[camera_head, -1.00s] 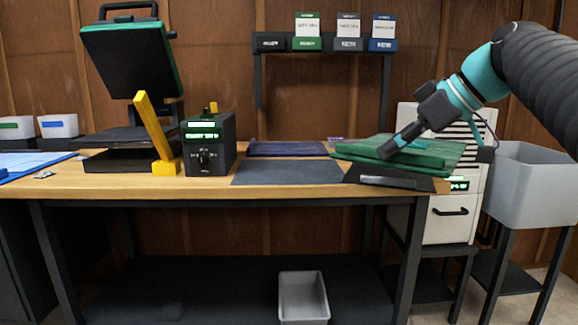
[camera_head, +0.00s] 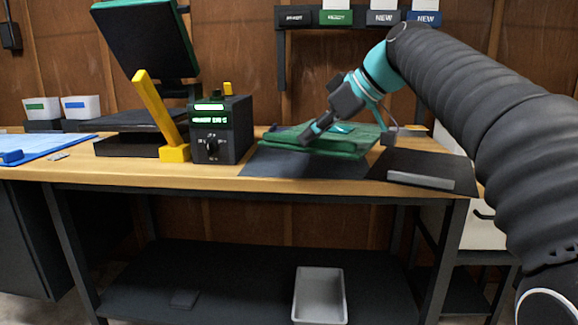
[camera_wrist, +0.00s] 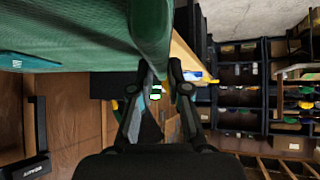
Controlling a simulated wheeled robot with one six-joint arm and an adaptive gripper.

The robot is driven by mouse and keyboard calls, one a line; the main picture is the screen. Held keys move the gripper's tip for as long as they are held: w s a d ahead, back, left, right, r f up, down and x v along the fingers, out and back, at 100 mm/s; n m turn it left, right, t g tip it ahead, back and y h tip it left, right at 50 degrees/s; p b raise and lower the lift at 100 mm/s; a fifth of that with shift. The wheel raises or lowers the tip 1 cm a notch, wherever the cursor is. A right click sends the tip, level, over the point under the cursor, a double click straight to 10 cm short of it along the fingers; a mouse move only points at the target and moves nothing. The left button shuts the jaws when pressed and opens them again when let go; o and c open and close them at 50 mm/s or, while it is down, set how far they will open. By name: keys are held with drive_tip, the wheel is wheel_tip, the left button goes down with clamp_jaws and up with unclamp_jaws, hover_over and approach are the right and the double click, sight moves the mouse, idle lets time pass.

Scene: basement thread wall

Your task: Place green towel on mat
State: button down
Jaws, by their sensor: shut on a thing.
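The green towel (camera_head: 345,148), folded flat, is over the dark grey mat (camera_head: 290,168) on the wooden bench and covers its back part. I cannot tell whether the towel's underside touches the mat. My gripper (camera_head: 311,134) comes in from the upper right, tilted down, and is shut on the towel's left part. In the wrist view the towel (camera_wrist: 75,35) fills the upper left, and the two fingertips of my gripper (camera_wrist: 160,72) close in at its edge.
A black control box (camera_head: 222,130) and a yellow-handled press (camera_head: 150,110) stand left of the mat. A dark board with a grey bar (camera_head: 420,180) lies bare at the bench's right end. A grey bin (camera_head: 319,295) sits on the lower shelf.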

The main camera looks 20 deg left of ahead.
sight(285, 147)
drive_tip(key=x, duration=0.5)
drive_tip(key=a+r+x, duration=0.1)
drive_tip(key=x, duration=0.1)
drive_tip(key=shift+w+a, duration=0.15)
drive_tip(key=shift+w, duration=0.15)
drive_tip(key=shift+f+b, duration=0.9)
drive_tip(key=shift+f, duration=1.25)
drive_tip(key=shift+f, duration=0.1)
drive_tip(key=c, duration=1.1)
unclamp_jaws()
drive_tip(key=shift+c, duration=0.2)
